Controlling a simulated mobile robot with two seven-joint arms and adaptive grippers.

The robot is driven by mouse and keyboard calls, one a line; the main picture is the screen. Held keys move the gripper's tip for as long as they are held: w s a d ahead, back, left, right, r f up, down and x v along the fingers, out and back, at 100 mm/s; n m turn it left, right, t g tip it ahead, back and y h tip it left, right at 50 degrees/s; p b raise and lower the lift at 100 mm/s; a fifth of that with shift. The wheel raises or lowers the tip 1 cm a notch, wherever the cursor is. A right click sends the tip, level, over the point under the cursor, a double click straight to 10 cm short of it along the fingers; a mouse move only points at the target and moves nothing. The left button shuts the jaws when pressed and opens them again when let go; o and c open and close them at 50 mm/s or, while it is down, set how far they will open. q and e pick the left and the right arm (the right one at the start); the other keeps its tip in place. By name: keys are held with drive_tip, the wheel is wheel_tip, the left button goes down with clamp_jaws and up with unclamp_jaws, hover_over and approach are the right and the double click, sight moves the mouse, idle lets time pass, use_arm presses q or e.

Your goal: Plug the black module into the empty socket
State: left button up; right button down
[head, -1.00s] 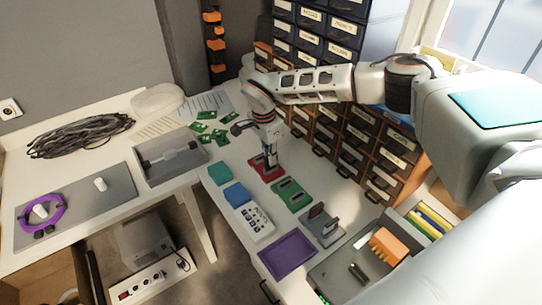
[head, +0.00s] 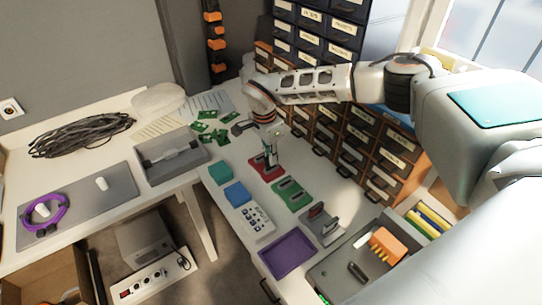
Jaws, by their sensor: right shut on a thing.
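My right gripper (head: 270,160) points down over the red board (head: 279,174) in the middle of the bench, its fingers closed. It is shut on a small dark piece, which looks like the black module and is mostly hidden by the fingers. The piece is at or just above the red board; I cannot tell whether it is seated. The green board (head: 291,195) beside it carries dark slot-like parts. A grey holder (head: 326,228) with upright plates stands nearer. My left gripper is not in view.
Drawer cabinets (head: 352,157) stand close behind the boards. A blue block (head: 237,193), a white button panel (head: 254,223) and a purple tray (head: 287,254) lie nearby. A grey tray (head: 335,268) holds an orange block (head: 386,244) and a dark piece (head: 358,272). Green cards (head: 209,131) lie farther back.

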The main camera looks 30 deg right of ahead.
sight(267, 157)
drive_tip(key=shift+f, duration=0.65)
idle(1.9)
drive_tip(key=c, duration=2.1)
unclamp_jaws()
drive_tip(key=shift+c, duration=0.2)
drive_tip(key=r, duration=0.3)
drive_tip(key=a+r, duration=0.1)
drive_tip(key=r, duration=0.7)
drive_tip(key=shift+a, duration=0.15)
drive_tip(key=shift+s+a+r, duration=0.1)
drive_tip(key=shift+r, duration=0.35)
